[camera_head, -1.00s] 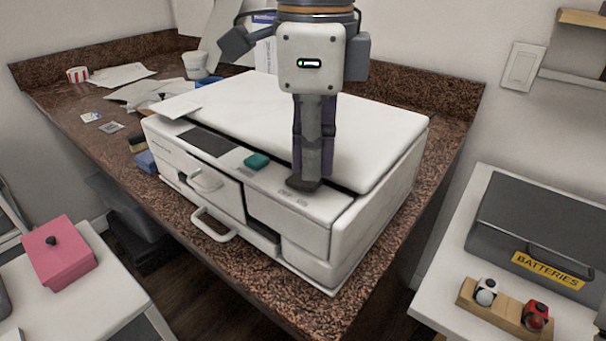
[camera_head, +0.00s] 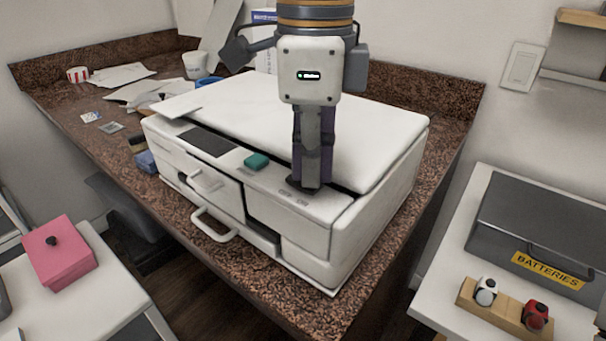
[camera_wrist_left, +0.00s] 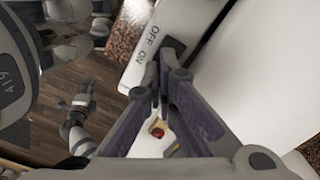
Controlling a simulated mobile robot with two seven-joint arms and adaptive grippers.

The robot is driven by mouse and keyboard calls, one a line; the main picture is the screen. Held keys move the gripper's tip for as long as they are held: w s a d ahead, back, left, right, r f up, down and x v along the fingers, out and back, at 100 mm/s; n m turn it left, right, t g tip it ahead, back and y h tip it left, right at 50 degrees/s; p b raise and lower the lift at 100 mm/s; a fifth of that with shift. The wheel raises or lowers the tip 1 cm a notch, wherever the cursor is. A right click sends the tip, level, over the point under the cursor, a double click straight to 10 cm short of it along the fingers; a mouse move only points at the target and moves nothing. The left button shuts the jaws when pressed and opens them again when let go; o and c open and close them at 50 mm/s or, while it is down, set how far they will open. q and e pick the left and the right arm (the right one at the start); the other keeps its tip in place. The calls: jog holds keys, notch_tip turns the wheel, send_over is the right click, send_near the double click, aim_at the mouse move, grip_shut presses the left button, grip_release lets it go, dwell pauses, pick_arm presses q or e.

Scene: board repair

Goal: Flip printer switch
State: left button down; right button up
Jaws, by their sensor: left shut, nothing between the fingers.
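The white printer (camera_head: 345,235) stands on the brown speckled counter, with its lid down. My left gripper (camera_head: 304,187) points down onto the front right of its control strip. Its fingers are shut and empty. In the left wrist view, the fingertips (camera_wrist_left: 164,62) are at the dark printer switch (camera_wrist_left: 174,46), beside the printed OFF and ON labels (camera_wrist_left: 148,45). The fingers cover part of the switch, so I cannot tell which way it is set. In the head view the gripper hides the switch.
A teal button (camera_head: 256,161) and a dark panel (camera_head: 207,142) lie left of the gripper on the printer. Papers (camera_head: 124,74) and a white cup (camera_head: 195,65) are at the back left. A batteries case (camera_head: 545,225) is on the right table, a pink box (camera_head: 60,255) on the left one.

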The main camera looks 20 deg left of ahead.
pick_arm(q)
jog(key=shift+r, duration=3.4)
